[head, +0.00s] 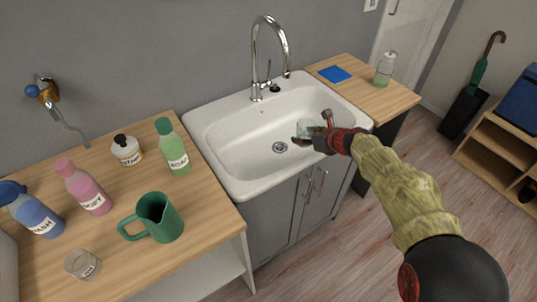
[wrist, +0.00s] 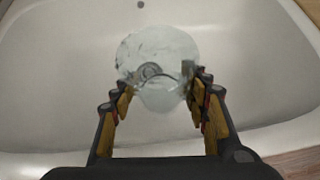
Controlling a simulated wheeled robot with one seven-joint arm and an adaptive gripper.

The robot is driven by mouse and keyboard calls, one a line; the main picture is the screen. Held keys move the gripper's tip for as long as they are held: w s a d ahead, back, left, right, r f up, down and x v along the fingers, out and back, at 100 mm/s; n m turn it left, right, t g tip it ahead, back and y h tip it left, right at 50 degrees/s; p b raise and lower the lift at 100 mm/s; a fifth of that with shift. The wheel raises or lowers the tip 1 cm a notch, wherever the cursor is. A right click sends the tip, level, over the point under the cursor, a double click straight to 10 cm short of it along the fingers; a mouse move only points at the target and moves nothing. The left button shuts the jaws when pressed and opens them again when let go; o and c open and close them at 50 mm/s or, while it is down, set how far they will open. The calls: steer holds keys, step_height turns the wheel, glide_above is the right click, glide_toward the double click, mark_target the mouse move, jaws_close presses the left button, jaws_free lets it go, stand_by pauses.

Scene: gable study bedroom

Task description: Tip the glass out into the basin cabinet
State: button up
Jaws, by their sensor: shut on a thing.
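A clear glass (wrist: 158,62) is held between the fingers of my gripper (wrist: 160,108), which is shut on it. In the head view the glass (head: 308,127) shows only in part past my gripper (head: 322,135), over the right part of the white basin. The basin cabinet (head: 268,212) is grey with a white sink (head: 240,148) on top. The sink's drain (head: 280,147) lies left of the glass in the head view and shows through it in the wrist view. The glass's exact tilt and what it holds cannot be told.
A chrome tap (head: 262,60) stands behind the basin. The left counter (head: 215,222) carries a green jug (head: 160,217), several labelled bottles and a small clear cup (head: 82,264). The right counter (head: 350,92) holds a blue cloth (head: 335,74) and a soap dispenser (head: 385,69).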

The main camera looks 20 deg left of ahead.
steer(key=shift+s+a+f+n, duration=0.2)
steer(key=shift+a+f+n, duration=0.1)
steer(key=shift+a, duration=0.15)
steer(key=shift+s+a+f, duration=0.1)
steer(key=shift+s, duration=0.05)
steer(key=shift+s+a+f+n+t+h, duration=0.45)
steer(key=shift+a+f+n+t+h, duration=0.15)
steer(key=shift+n+h, duration=0.25)
steer(key=shift+s+a+r+n+t+h, duration=0.15)
steer(key=shift+a+n+t+h, duration=0.1)
steer(key=shift+a+n+h, duration=0.1)
steer(key=shift+s+a+r+n+t+h, duration=0.1)
steer(key=shift+a+r+n+t+h, duration=0.05)
steer(key=shift+a+n+t+h, duration=0.15)
steer(key=shift+s, duration=0.1)
